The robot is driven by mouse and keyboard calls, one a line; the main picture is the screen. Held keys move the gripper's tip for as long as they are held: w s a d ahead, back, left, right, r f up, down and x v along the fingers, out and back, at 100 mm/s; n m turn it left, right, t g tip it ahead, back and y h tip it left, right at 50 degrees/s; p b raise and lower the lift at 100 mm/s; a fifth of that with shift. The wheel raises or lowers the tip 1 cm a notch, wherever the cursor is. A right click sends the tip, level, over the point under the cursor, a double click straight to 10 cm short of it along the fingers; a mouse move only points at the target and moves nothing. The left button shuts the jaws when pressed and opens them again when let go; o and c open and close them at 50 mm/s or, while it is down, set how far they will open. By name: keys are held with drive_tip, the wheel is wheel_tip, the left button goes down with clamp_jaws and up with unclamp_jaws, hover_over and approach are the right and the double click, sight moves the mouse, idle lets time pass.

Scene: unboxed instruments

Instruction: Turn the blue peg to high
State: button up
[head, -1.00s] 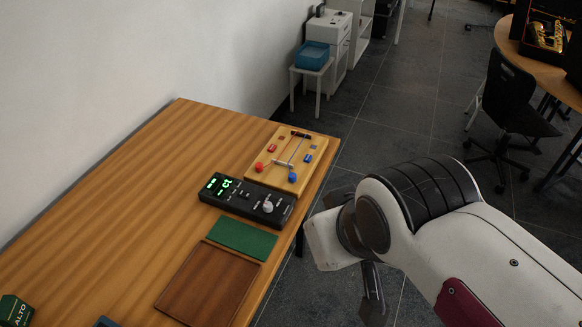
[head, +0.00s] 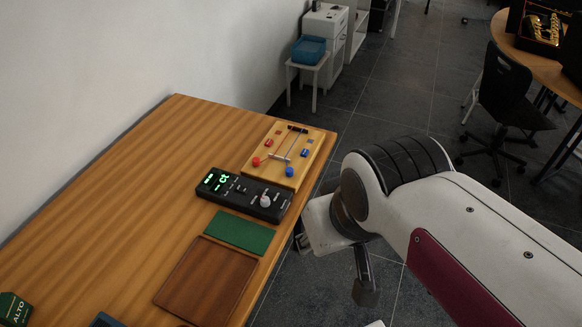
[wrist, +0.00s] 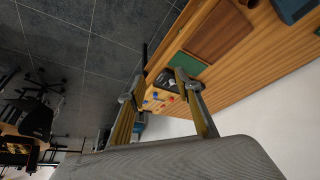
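The blue peg (head: 289,171) is a round blue knob at the near right of a light wooden board (head: 313,152) on the table. A red peg (head: 256,161) sits to its left on the same board. Strings run from the pegs toward a dark bar at the board's far end. My gripper (wrist: 155,92) shows its two fingers spread apart and empty in the wrist view. It is off the table's right edge, apart from the board.
A black tuner box (head: 243,194) with green lit digits and a pale knob lies beside the board. A green cloth (head: 238,232) and a brown tray (head: 207,281) are nearer.

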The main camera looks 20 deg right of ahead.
drive_tip(key=w+f, duration=0.1)
drive_tip(key=m+y, duration=0.2)
drive_tip(key=m, duration=2.8)
approach(289, 170)
drive_tip(key=shift+w+d+f+g, duration=0.2)
drive_tip(key=shift+w+f+g, duration=0.1)
drive_tip(key=shift+w, duration=0.1)
drive_tip(key=shift+x, duration=3.85)
drive_tip(key=shift+a, duration=0.15)
